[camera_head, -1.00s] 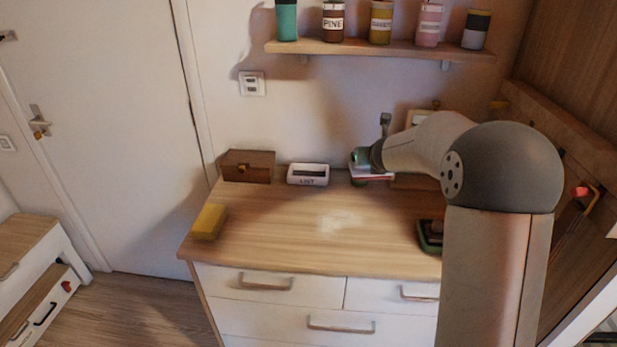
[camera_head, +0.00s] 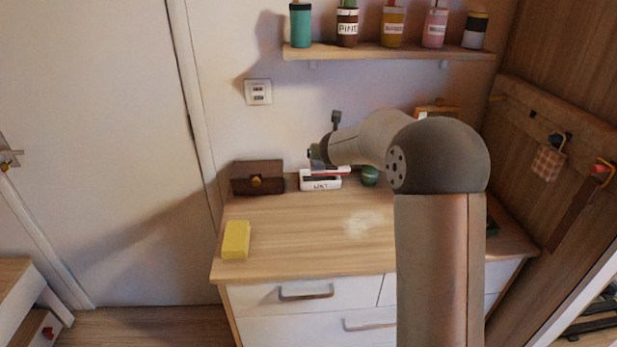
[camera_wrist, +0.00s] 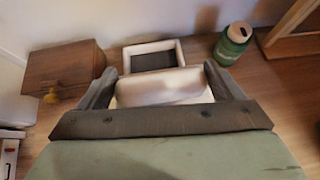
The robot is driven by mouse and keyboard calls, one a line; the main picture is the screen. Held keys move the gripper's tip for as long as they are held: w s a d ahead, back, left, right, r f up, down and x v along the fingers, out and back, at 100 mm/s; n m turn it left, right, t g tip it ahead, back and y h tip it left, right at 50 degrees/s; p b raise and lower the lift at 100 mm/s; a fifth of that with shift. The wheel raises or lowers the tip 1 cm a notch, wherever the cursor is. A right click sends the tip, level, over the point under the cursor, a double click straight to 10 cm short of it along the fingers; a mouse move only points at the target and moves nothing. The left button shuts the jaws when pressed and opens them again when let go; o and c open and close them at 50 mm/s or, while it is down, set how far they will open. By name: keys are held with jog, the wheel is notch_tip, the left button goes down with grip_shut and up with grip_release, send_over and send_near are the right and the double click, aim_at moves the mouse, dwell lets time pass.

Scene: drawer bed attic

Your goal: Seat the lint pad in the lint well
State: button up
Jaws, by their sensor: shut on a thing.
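The lint well is a small white open box with a dark inside. It stands at the back of the dresser top in the head view (camera_head: 322,184) and shows beyond my fingers in the wrist view (camera_wrist: 170,44). My gripper (camera_head: 319,163) is over the well in the head view. In the wrist view my gripper (camera_wrist: 160,80) is shut on a pale, flat block, which I take as the lint pad (camera_wrist: 160,92). The pad is on the near side of the well in that view and hides its near edge. Whether they touch cannot be told.
A brown wooden box (camera_head: 257,178) stands left of the well and a green jar (camera_head: 370,176) right of it. A yellow block (camera_head: 236,240) lies at the dresser's front left. A shelf of jars (camera_head: 390,50) hangs above. The middle top (camera_head: 300,235) is clear.

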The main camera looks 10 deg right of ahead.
jog(key=p+x, duration=0.1)
jog(key=x, duration=0.4)
jog(key=a+p+x, duration=0.1)
jog(key=x, duration=0.4)
jog(key=a+p+x, duration=0.1)
jog(key=p+x, duration=0.1)
jog(key=x, duration=0.3)
jog(key=shift+a+f, duration=0.1)
jog(key=shift+f, duration=0.1)
jog(key=shift+w+f, duration=0.2)
jog(key=shift+w+f+b, duration=0.2)
jog(key=shift+f+b, duration=0.1)
jog(key=shift+f, duration=1.55)
jog(key=shift+f, duration=0.15)
jog(key=o, duration=0.8)
